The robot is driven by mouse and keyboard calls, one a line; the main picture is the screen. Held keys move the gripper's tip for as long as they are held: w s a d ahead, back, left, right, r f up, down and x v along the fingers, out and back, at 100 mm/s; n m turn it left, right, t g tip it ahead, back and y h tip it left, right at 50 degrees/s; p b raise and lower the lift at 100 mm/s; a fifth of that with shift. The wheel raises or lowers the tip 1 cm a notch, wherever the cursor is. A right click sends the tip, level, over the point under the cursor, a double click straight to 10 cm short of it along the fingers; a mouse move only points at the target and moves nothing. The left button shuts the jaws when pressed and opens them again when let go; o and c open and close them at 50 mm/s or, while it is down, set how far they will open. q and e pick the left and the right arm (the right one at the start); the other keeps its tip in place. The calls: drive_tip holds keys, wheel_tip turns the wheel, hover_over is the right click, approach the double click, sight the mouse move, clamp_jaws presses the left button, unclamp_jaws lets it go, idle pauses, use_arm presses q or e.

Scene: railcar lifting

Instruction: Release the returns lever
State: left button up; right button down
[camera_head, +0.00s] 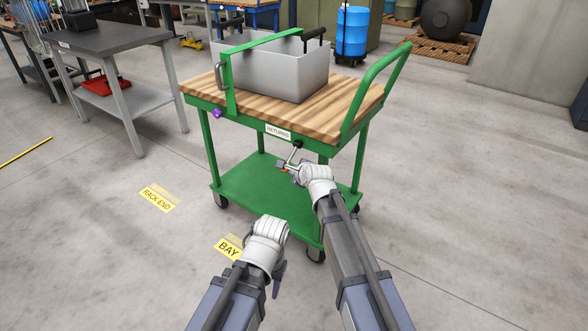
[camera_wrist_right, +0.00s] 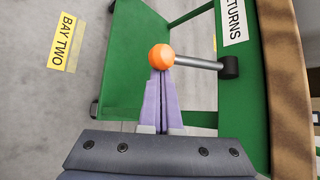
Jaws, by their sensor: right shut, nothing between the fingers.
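The green returns cart (camera_head: 250,193) stands ahead with a wooden top and a "RETURNS" label (camera_head: 278,132). The returns lever (camera_head: 294,156) is on its near side: a metal rod from a black pivot, ending in an orange ball knob. The knob (camera_wrist_right: 161,57) shows clearly in the right wrist view. My right gripper (camera_head: 287,167) is at the lever; its purple fingers (camera_wrist_right: 160,76) are shut and empty, tips at the knob's edge. I cannot tell whether they touch it. My left gripper (camera_head: 279,279) hangs low in front of the cart, its fingers unclear.
A grey bin (camera_head: 285,75) sits on the cart top. A purple knob (camera_head: 217,113) is at the cart's left corner. A grey table (camera_head: 110,40) with a red tray (camera_head: 103,85) stands left. Floor labels "RACK END" (camera_head: 157,199) and "BAY" (camera_head: 228,248) lie on open floor.

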sight(291, 157)
wheel_tip(291, 157, up, 9)
drive_tip(key=m+g+y+p, duration=0.4)
drive_tip(key=g+p, duration=0.3)
drive_tip(key=p, duration=0.5)
drive_tip(key=shift+s+a+g+y, duration=0.2)
drive_tip(key=shift+g+y, duration=0.1)
drive_tip(key=shift+y, duration=0.1)
drive_tip(key=shift+r+m, duration=0.2)
drive_tip(key=shift+m, duration=0.1)
drive_tip(key=shift+d, duration=0.1)
wheel_tip(291, 157, down, 4)
drive_tip(key=s+b, duration=0.2)
drive_tip(key=b, duration=0.1)
drive_tip(key=p+v, duration=0.7)
drive_tip(key=v, duration=0.4)
drive_tip(key=shift+w+d, duration=0.2)
drive_tip(key=shift+w, duration=0.2)
